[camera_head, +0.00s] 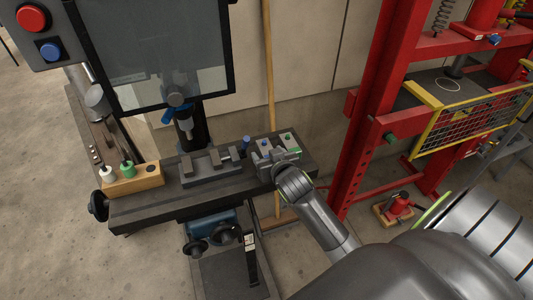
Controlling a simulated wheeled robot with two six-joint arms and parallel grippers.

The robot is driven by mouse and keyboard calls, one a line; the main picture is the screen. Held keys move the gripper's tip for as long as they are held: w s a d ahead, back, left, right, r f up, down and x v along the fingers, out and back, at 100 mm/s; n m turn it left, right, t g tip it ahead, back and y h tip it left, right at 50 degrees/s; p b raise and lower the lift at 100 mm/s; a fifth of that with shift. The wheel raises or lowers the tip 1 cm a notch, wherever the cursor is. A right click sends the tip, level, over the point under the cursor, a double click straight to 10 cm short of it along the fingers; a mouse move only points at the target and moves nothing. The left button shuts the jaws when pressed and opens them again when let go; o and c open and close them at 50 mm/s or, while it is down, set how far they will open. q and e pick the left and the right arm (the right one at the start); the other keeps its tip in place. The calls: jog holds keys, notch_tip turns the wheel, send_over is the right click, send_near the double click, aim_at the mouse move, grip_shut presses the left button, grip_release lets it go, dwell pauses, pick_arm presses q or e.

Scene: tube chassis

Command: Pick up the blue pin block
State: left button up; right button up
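A small light-grey block with a blue pin on top (264,144) sits at the right end of the dark machine table (150,213). A similar light-grey block with a green pin (287,138) is just right of it. My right arm comes in from the lower right, and its gripper (272,163) is at the near side of the blue pin block. The fingers are small and grey against grey, so I cannot tell whether they are open or touch the block. My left gripper is not in view.
A grey vise (211,167) is fixed on the table left of the blocks. A wooden holder (135,181) with white and green pieces is at the left end. A dark blue cylinder (246,142) stands behind. A red press frame (367,120) rises at the right.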

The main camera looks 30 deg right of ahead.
jog(key=c, duration=1)
jog(key=shift+c, duration=0.4)
jog(key=shift+r, duration=0.1)
